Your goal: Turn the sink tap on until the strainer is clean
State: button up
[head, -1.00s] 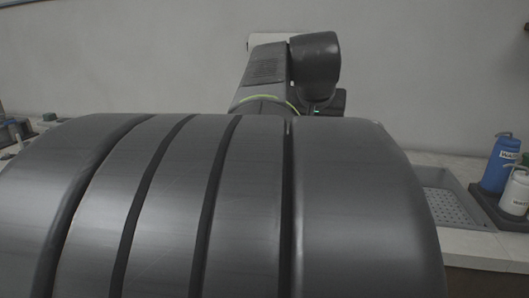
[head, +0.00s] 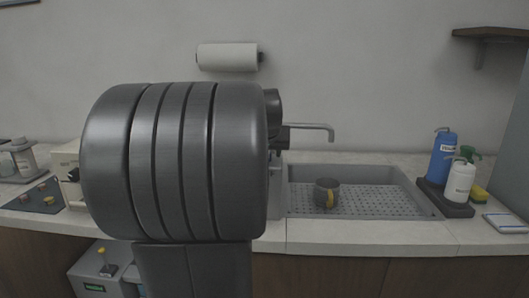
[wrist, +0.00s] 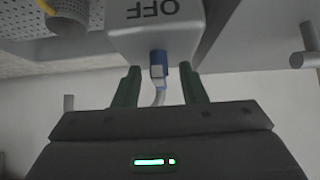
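The sink tap's grey spout (head: 312,127) stands behind the sink (head: 408,187) in the head view. The strainer (head: 321,190), a dark grey cup with a yellow strip, rests on the perforated sink floor; whether it is dirty cannot be told. In the wrist view, part of it shows at the top left (wrist: 70,8). In the head view my arm hides the gripper and lever.
A blue bottle (head: 442,158) and a white bottle (head: 460,182) stand on a dark tray right of the sink. A paper roll (head: 228,57) hangs on the wall. The worktop (head: 340,236) before the sink is clear. Equipment stands at the left.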

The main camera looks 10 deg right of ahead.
grip_shut()
